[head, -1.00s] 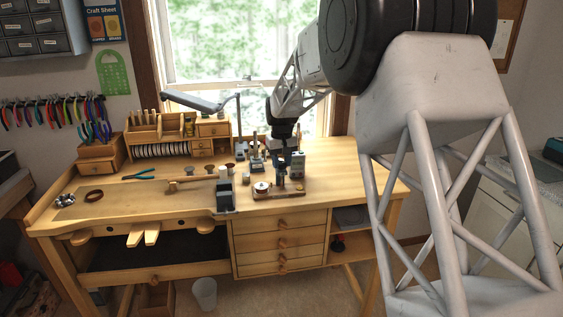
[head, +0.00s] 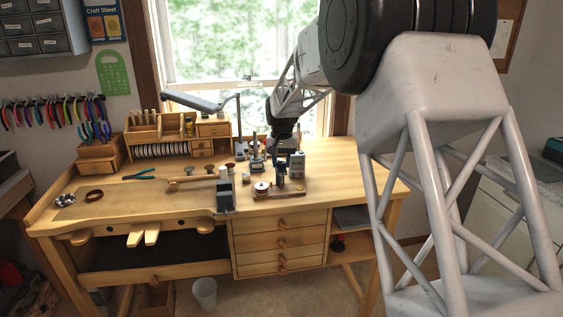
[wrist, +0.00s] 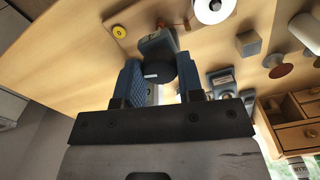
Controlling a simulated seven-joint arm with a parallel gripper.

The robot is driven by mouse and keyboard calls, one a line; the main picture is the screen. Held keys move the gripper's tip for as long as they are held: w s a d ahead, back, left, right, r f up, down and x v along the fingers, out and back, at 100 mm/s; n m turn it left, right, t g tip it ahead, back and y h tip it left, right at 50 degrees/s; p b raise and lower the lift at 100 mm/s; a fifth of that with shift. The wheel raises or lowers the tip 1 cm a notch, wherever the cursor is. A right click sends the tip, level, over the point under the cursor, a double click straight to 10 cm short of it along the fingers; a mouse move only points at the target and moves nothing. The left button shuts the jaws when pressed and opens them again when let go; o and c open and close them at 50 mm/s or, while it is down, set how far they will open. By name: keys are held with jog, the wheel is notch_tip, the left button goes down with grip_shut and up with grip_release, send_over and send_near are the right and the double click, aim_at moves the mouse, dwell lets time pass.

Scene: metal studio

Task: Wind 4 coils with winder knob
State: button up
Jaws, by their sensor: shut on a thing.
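The winder is a small unit on a wooden base (head: 292,194) on the workbench, with a white spool (head: 262,186) at the left of the base. The spool also shows at the top of the wrist view (wrist: 212,8). My gripper (head: 280,172) points down over the right part of the base. In the wrist view my gripper (wrist: 163,84) has its two blue pads on either side of a dark round knob (wrist: 160,74), shut on it. The knob is partly hidden by the pads. I cannot tell how many turns of wire are on the spool.
A grey block (head: 224,194) stands left of the winder at the bench's front edge. A grey box (head: 297,164) stands just behind and right of my gripper. Small tools and a wooden organizer (head: 212,130) stand at the back. The bench's right end is clear.

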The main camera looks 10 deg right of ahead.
aim_at(282, 163)
jog(key=o, duration=0.9)
jog(key=shift+r, duration=0.1)
jog(key=shift+r, duration=3.8)
jog(key=shift+s, duration=0.1)
